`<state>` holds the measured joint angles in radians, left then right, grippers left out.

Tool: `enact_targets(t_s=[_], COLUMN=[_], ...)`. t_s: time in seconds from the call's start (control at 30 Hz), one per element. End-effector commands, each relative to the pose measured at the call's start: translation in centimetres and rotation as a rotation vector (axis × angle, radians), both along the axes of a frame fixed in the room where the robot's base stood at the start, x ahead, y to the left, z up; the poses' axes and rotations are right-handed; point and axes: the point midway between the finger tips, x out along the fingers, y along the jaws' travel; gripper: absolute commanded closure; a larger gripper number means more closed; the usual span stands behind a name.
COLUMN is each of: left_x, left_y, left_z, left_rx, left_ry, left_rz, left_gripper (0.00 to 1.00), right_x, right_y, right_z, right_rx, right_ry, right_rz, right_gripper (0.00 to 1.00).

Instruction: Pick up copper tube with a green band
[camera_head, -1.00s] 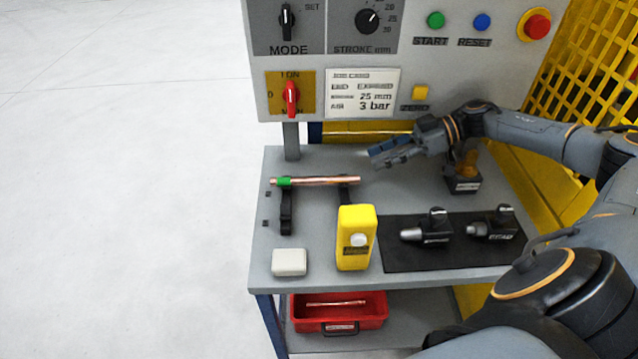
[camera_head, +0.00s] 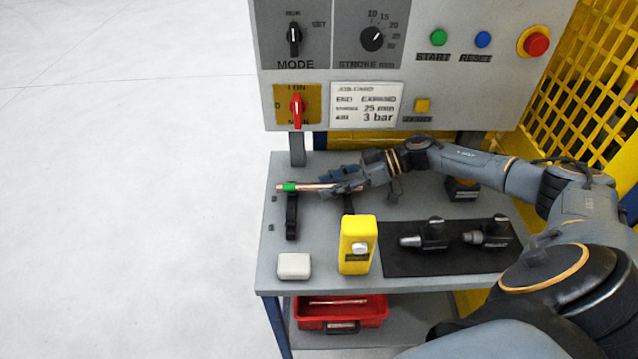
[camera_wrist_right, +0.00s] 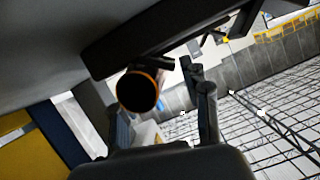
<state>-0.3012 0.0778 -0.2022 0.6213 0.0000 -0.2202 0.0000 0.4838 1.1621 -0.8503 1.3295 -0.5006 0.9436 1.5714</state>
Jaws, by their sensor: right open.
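The copper tube (camera_head: 312,187) with a green band (camera_head: 290,187) near its left end lies level across black supports (camera_head: 291,216) on the grey bench. My right gripper (camera_head: 340,185) is open at the tube's right end, and its fingers partly cover that end in the head view. In the right wrist view the tube's round open end (camera_wrist_right: 137,91) shows close in front of the fingers. I cannot tell whether the fingers touch the tube. My left gripper is not in view.
A yellow block (camera_head: 357,244) and a white block (camera_head: 294,266) stand near the bench's front. Two black tools lie on a dark mat (camera_head: 450,262) at right. A red bin (camera_head: 340,312) holding a tube sits below. The control panel (camera_head: 420,85) rises behind.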

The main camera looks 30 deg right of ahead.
Motion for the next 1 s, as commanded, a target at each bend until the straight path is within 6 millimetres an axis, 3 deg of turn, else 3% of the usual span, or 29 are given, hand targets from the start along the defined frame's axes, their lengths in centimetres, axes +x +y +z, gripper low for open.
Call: enact_targets(t_s=[0.2,0.43,0.8,1.0], left_x=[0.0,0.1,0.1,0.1], left_y=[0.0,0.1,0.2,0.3], left_z=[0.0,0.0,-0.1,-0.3], left_rx=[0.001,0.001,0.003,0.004], left_ry=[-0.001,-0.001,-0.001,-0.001], left_rz=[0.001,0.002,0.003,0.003], left_gripper=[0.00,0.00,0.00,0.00], right_x=[0.0,0.0,0.0,0.1], right_y=[0.0,0.0,0.0,-0.1], right_z=[-0.1,-0.1,0.1,1.6], right_rx=[-0.001,0.000,0.000,-0.001], right_ry=[0.000,0.000,-0.002,-0.004], right_rz=[-0.001,0.000,-0.001,0.000], right_gripper=[0.53,1.00,1.00,1.00])
